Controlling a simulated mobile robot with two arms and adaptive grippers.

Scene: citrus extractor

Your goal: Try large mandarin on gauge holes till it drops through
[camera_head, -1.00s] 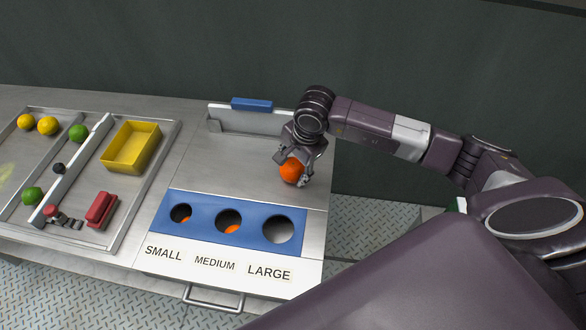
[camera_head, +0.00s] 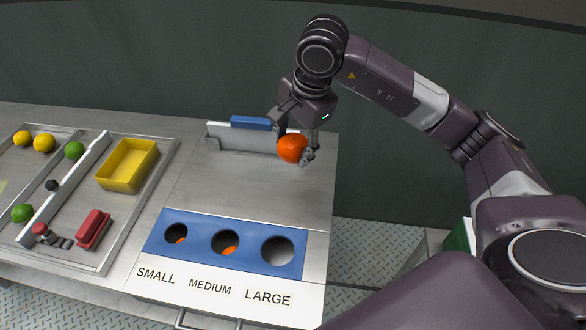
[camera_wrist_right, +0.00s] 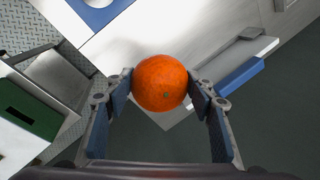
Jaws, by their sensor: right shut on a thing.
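My right gripper (camera_head: 294,134) is shut on an orange mandarin (camera_head: 292,148) and holds it above the back right of the steel counter. In the right wrist view the mandarin (camera_wrist_right: 160,83) sits between both fingers. The blue gauge plate (camera_head: 203,235) lies at the front of the counter, with the small hole (camera_head: 174,234), the medium hole (camera_head: 224,242) and the large hole (camera_head: 277,251). The large hole looks empty. My left gripper is not in view.
A low metal rail with a blue top (camera_head: 256,123) stands at the back. A yellow bin (camera_head: 127,165), a red block (camera_head: 94,229) and several yellow and green fruits lie in the tray at left. The counter behind the gauge plate is clear.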

